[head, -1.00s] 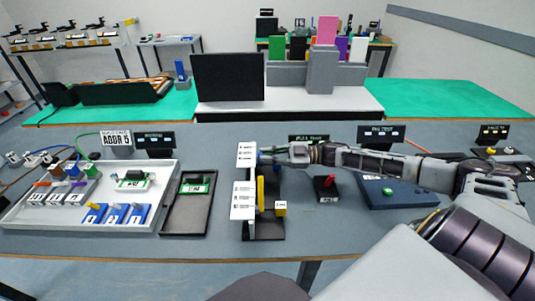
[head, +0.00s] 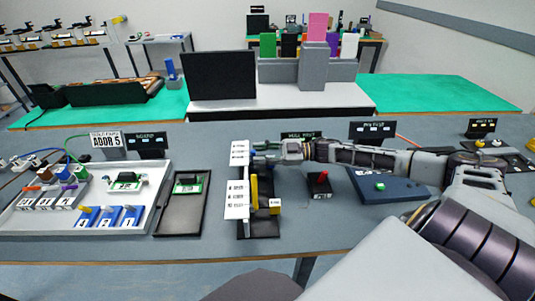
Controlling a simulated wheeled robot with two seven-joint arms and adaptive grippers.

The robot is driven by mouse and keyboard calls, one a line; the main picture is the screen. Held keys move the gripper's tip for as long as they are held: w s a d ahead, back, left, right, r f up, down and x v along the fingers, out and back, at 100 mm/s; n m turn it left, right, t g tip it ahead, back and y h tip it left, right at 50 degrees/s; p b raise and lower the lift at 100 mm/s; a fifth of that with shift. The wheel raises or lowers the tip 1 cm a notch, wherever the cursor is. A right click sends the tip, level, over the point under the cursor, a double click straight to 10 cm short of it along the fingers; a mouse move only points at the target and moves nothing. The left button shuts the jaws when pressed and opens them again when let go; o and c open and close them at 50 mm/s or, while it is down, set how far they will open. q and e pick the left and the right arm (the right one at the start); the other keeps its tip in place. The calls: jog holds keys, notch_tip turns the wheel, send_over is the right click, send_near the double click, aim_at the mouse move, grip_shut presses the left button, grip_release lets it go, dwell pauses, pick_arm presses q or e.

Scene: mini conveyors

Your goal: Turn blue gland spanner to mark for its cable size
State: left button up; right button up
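A dark fixture (head: 262,229) stands on the near table, left of the picture's middle. It has white label plates, an upper one (head: 239,153) and a lower one (head: 237,198), with print too small to read. A yellow upright lever (head: 254,192) stands on its lower part. A small blue part, probably the blue gland spanner (head: 262,143), shows at the fixture's upper end. My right gripper (head: 263,154) reaches in from the right to this upper end, close to the blue part. Its fingers are too small and covered to tell their opening. My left gripper is out of view.
A white tray (head: 60,226) with blue numbered blocks and a dark tray (head: 181,215) with a green board lie left. A red-topped switch (head: 320,184) and a dark blue box (head: 385,187) with a green button lie right, near my arm.

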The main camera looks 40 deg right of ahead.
jog(key=shift+d, duration=0.1)
jog(key=v, duration=0.7)
dwell(0.8)
jog(key=shift+d, duration=0.2)
dwell(0.6)
